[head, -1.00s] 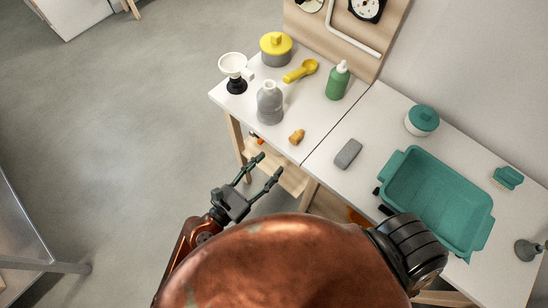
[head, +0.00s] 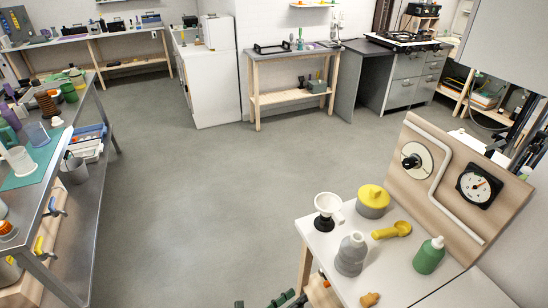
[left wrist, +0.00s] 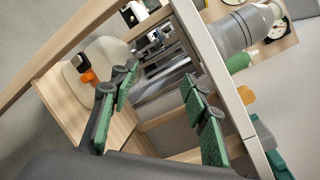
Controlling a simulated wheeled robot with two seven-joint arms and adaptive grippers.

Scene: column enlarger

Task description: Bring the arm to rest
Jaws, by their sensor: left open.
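My left gripper (left wrist: 159,80) is open in the left wrist view, its two green-padded fingers spread with nothing between them. In the head view only parts of my left gripper (head: 266,301) show at the bottom edge, beside the front-left of the white worktable (head: 405,275). In the left wrist view the table's edge runs close past the fingers on the right, and the wooden lower shelf lies beyond them. Contact with the table cannot be told. The rest of the left arm is hidden below the head view. My right gripper is not in view.
A steel bench (head: 84,215) stands left. The floor between is clear.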

